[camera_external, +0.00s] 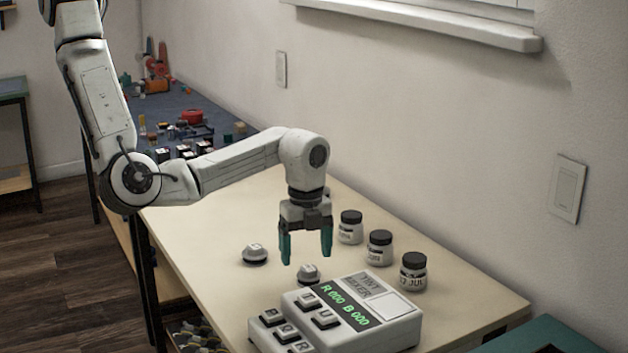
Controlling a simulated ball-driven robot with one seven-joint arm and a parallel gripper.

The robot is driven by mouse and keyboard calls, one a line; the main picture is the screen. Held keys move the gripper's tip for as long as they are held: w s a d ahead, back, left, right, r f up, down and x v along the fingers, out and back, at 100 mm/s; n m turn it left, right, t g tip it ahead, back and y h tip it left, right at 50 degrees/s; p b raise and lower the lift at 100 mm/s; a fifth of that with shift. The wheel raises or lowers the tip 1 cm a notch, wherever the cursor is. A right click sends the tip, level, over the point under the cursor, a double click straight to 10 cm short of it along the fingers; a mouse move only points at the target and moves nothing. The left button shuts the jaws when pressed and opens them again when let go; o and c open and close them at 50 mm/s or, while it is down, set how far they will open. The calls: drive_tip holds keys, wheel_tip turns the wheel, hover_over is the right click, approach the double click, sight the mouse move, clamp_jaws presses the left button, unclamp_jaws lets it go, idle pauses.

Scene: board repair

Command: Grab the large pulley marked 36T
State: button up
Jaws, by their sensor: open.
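I cannot make out a pulley marked 36T in this view. My gripper (306,252) is open and empty, with its teal fingers pointing down over the pale table. A similar round white piece (255,255) lies to the left of the gripper. Neither piece is between the fingers, as far as I can tell.
A grey keyed device (390,308) reading "R 000 B 000" stands at the table's front. A dark bench (215,108) behind holds many small parts. The pale table (200,235) is clear at left.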

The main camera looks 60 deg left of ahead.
sight(309, 268)
drive_tip(key=shift+w+f, duration=0.15)
drive_tip(key=shift+f, duration=1.15)
drive_tip(key=shift+w+f, duration=0.15)
drive_tip(key=shift+f, duration=1.15)
drive_tip(key=c, duration=1.1)
drive_tip(key=shift+r, duration=0.1)
drive_tip(key=shift+r, duration=0.4)
wheel_tip(309, 268, up, 2)
drive_tip(key=shift+r, duration=0.15)
drive_tip(key=s+a+r, duration=0.1)
drive_tip(key=s+r, duration=0.2)
drive_tip(key=s, duration=0.1)
drive_tip(key=s+a+r, duration=0.1)
drive_tip(key=s+r, duration=0.2)
drive_tip(key=s, duration=0.2)
drive_tip(key=s+a+r, duration=0.1)
drive_tip(key=s+r, duration=0.2)
drive_tip(key=s, duration=0.1)
drive_tip(key=shift+s+a+r, duration=0.2)
drive_tip(key=shift+s+r, duration=0.1)
drive_tip(key=shift+r, duration=0.1)
